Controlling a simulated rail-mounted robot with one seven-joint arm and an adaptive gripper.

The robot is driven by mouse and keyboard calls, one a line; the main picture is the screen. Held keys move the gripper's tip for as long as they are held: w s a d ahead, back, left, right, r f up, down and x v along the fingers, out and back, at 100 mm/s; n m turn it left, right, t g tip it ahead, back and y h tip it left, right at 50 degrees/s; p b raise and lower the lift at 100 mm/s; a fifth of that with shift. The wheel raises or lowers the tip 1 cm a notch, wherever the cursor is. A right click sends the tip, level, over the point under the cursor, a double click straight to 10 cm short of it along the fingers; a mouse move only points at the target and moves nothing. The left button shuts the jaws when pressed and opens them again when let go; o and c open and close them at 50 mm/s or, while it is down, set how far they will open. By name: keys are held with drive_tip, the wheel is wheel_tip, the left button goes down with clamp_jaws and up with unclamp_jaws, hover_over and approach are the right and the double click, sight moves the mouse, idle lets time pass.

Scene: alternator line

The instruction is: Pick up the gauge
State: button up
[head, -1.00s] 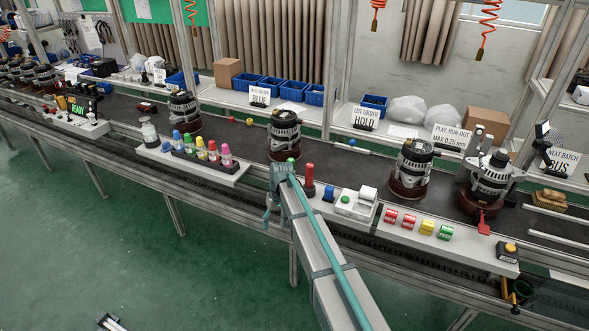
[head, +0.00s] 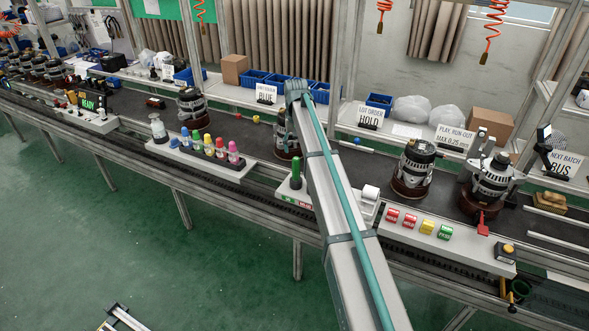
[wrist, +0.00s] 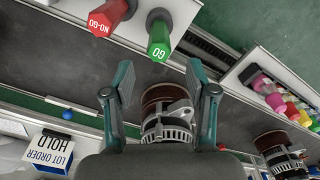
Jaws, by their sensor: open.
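Two plug gauges with coloured handles stand on a white tray at the belt's near edge. The green one, marked GO, shows in the head view (head: 296,173) and at the top of the wrist view (wrist: 159,40). The red one, marked NO-GO (wrist: 108,15), is left of it in the wrist view and hidden behind my arm in the head view. In the wrist view my gripper (wrist: 159,78) is open and empty, its fingers spread below the green handle in the picture. My arm hides the gripper in the head view.
An alternator (wrist: 167,121) shows between my fingers in the wrist view; my arm partly covers it in the head view. Several coloured bottles (head: 209,145) stand in a rack to the left. A roll printer (head: 370,194) and stamps (head: 410,221) are to the right.

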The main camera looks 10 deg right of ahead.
sight(296, 159)
drive_tip(key=shift+d+f+p, duration=0.1)
drive_tip(key=shift+f+p, duration=1.35)
drive_tip(key=shift+f, duration=2.45)
clamp_jaws()
